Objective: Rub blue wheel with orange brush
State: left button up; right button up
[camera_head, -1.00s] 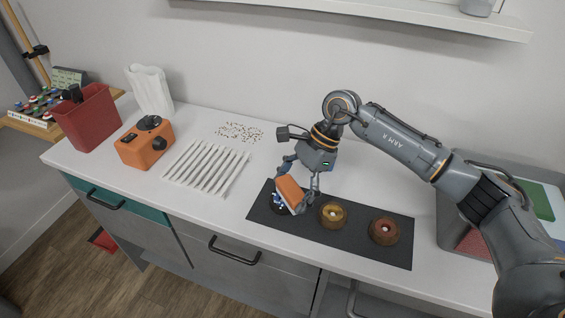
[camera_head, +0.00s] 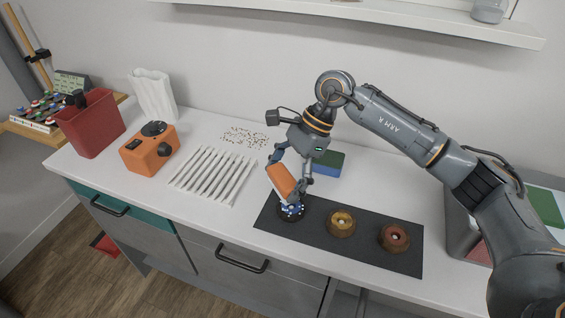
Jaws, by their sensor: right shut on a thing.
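My right gripper (camera_head: 288,178) is shut on the orange brush (camera_head: 281,181) above the left end of a dark mat (camera_head: 318,238). The brush is tilted, and its lower end is at the blue wheel (camera_head: 291,212). The wheel lies on the mat, partly hidden by the brush. I cannot tell whether the brush touches it. My left gripper is not in view.
A blue and green block (camera_head: 327,163) stands behind the gripper. A white ribbed rack (camera_head: 212,175), an orange device (camera_head: 149,150) and a red bin (camera_head: 90,122) stand to the left. A grey tray (camera_head: 462,232) is at the right. A shelf (camera_head: 380,22) runs above.

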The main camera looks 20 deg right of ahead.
jog(key=shift+r+p, duration=0.6)
jog(key=shift+r, duration=1.1)
